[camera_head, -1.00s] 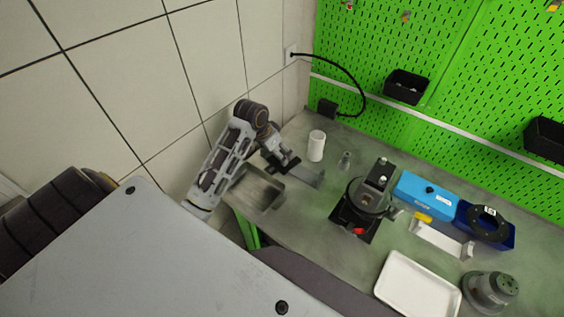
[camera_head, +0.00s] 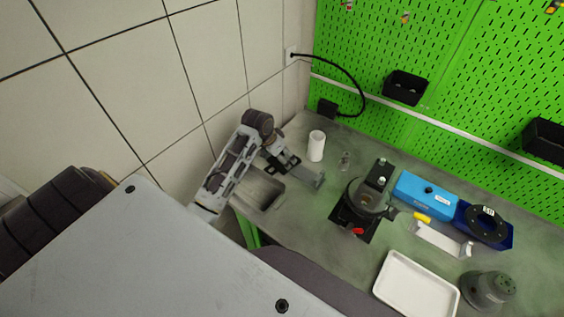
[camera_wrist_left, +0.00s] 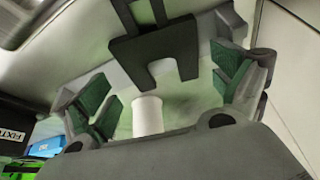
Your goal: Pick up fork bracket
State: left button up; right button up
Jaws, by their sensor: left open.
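The fork bracket (camera_wrist_left: 155,50) is a dark grey piece with two prongs. In the left wrist view it lies between my left gripper's spread fingers, with its prongs toward the palm; I cannot tell whether they touch it. My left gripper (camera_wrist_left: 165,88) is open, its green-padded fingers on either side. In the head view my left gripper (camera_head: 290,168) is over the table's left end, by the wall, partly hiding the bracket. My right gripper is not in view.
A white cylinder (camera_head: 317,146) stands close behind the left gripper. A black fixture (camera_head: 355,213), blue box (camera_head: 428,194), white tray (camera_head: 417,284) and grey round part (camera_head: 489,291) stand to the right.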

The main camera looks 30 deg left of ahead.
pick_arm(q)
jog(key=shift+x, duration=1.65)
jog(key=shift+w, duration=0.1)
jog(key=shift+r, duration=0.1)
jog(key=c, duration=1.7)
